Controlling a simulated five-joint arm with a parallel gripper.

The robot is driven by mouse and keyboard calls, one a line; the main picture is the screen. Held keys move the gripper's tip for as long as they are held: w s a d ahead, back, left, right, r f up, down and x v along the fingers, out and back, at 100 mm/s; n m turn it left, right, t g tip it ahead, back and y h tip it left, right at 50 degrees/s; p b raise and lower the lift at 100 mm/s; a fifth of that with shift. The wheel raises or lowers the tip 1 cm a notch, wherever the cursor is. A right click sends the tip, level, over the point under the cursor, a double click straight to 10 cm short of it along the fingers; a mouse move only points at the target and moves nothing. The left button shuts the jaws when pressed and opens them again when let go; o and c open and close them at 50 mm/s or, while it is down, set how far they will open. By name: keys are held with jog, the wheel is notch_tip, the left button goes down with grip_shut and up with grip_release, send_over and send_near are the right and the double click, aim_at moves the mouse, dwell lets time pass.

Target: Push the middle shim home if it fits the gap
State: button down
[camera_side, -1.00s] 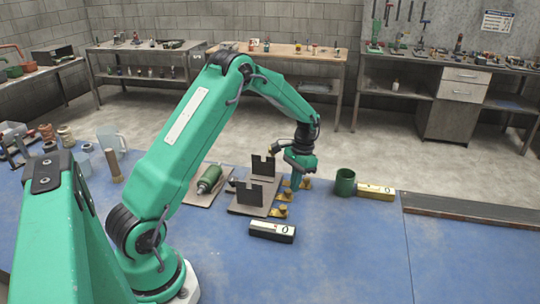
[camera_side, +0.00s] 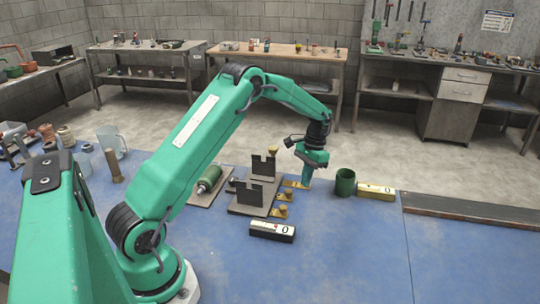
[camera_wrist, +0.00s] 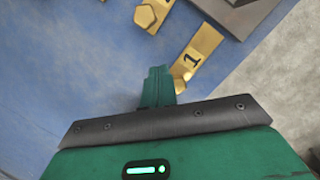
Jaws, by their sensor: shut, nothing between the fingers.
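My gripper (camera_side: 307,185) is shut and empty, pointing down beside the right end of a gold shim (camera_side: 296,184). In the wrist view, my closed fingers (camera_wrist: 158,75) are beside a gold shim marked 1 (camera_wrist: 198,46), whose near end is partly behind them; I cannot tell whether they touch. In the side view, gold shims with knobs (camera_side: 283,196) and (camera_side: 281,211) lie nearer the camera. The gap and the shims' inner ends are hidden.
A green cup (camera_side: 345,182) and a yellow block (camera_side: 375,191) stand to the right of my gripper. A green cylinder (camera_side: 209,179) lies on a board to the left. The blue table in front is clear.

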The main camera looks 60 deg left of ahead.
jog(key=v, duration=0.9)
jog(key=shift+w+d+r, duration=0.2)
jog(key=shift+d+r, duration=0.1)
jog(key=s+d+r+t+y, duration=0.1)
jog(key=s+d+r+t, duration=0.1)
jog(key=s+d+r, duration=0.4)
jog(key=s+d+r+t, duration=0.25)
jog(key=s+r, duration=0.35)
jog(key=r, duration=0.3)
jog(key=s+d+f+t, duration=0.1)
jog(key=s+d, duration=0.2)
jog(key=s, duration=0.6)
jog(key=s+d+f+t, duration=0.1)
jog(key=s+d, duration=0.3)
jog(key=s, duration=0.5)
jog(key=shift+t, duration=0.75)
